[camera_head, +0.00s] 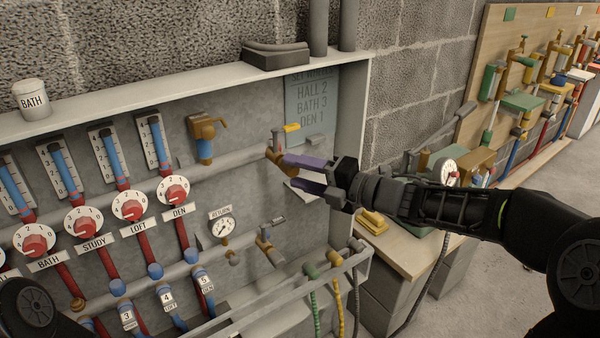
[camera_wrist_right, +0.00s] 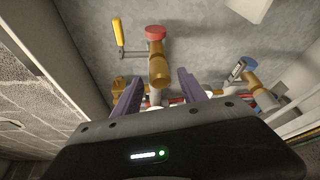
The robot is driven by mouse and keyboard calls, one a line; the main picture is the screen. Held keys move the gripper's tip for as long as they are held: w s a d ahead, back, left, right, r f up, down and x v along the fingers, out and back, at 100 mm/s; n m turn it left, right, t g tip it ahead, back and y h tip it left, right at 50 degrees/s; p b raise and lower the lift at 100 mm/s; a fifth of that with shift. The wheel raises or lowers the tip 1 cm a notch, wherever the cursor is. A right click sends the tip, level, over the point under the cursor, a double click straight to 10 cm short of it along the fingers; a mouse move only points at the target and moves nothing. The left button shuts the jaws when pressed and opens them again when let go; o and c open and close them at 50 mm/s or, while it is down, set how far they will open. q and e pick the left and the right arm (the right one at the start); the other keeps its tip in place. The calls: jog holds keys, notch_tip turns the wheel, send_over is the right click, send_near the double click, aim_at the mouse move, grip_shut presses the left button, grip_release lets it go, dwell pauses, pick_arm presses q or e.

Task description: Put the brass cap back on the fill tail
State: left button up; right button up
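The brass fill tail (camera_head: 279,158) sticks out of the grey panel below a valve with a yellow lever (camera_head: 291,128). In the right wrist view the brass tail (camera_wrist_right: 160,70) points toward the camera, with a red disc (camera_wrist_right: 155,33) and the yellow lever (camera_wrist_right: 117,32) beyond it. My right gripper (camera_head: 288,172) has its two purple fingers apart, with the tips close to the tail. In the wrist view the tail's end appears between the fingers; contact cannot be told. I cannot tell a separate brass cap from the tail. My left gripper is out of view.
A lower valve (camera_head: 265,243) and the RETURN gauge (camera_head: 222,227) sit below on the panel. A rail with hose ends (camera_head: 333,258) runs along the front. A bench (camera_head: 400,243) stands at the right.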

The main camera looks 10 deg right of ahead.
dwell(0.3)
jog(key=shift+s+d, duration=0.1)
jog(key=p+v, duration=0.1)
jog(key=v, duration=0.6)
jog(key=shift+s+d, duration=0.2)
